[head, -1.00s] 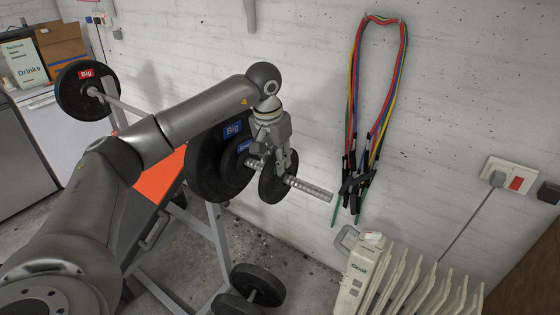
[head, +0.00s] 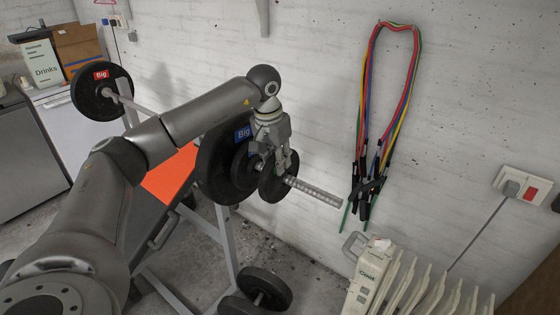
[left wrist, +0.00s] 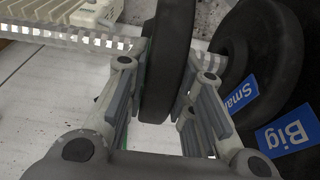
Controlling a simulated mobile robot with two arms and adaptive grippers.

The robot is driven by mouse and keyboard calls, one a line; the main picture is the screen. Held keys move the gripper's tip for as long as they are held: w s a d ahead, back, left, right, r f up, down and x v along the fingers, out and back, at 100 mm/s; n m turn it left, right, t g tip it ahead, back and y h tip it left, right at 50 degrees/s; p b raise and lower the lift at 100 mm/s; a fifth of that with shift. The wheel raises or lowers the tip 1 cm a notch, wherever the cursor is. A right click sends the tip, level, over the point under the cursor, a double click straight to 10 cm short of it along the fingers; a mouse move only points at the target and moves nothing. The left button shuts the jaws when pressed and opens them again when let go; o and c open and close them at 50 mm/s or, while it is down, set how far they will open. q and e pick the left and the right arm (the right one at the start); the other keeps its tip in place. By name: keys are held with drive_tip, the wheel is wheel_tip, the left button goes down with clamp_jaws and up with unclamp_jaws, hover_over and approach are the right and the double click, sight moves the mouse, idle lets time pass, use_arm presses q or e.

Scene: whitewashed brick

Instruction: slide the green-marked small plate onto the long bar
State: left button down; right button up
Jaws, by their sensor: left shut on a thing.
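My left gripper (head: 279,160) is shut on a small dark plate (head: 275,186), which also stands between the fingers in the left wrist view (left wrist: 168,60). A thin green sliver shows at its edge there. The plate stands upright around the long bar (head: 318,194), whose ridged free end sticks out beyond it to the right. Inward on the bar sit a blue-labelled small plate (head: 241,170) and a blue-labelled big plate (head: 212,165). A gap remains between the held plate and the other small plate (left wrist: 230,50). The plate's hole is hidden. My right gripper is out of view.
A far red-labelled big plate (head: 88,92) is on the bar's other end. A white heater (head: 372,280) stands below right, and a dumbbell (head: 265,288) lies on the floor. Coloured bands (head: 366,110) hang on the wall behind. The space around the bar's free end is clear.

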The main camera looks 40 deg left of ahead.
use_arm(q)
drive_tip(key=shift+w+a+r+p, duration=0.15)
drive_tip(key=shift+a+p, duration=0.25)
drive_tip(key=shift+a, duration=2.15)
drive_tip(key=c, duration=1.2)
unclamp_jaws()
drive_tip(key=shift+d, duration=0.1)
drive_tip(key=shift+o, duration=0.2)
drive_tip(key=shift+s, duration=0.2)
wheel_tip(320, 180, up, 12)
drive_tip(key=s, duration=0.2)
drive_tip(key=shift+s, duration=0.15)
drive_tip(key=shift+d, duration=0.1)
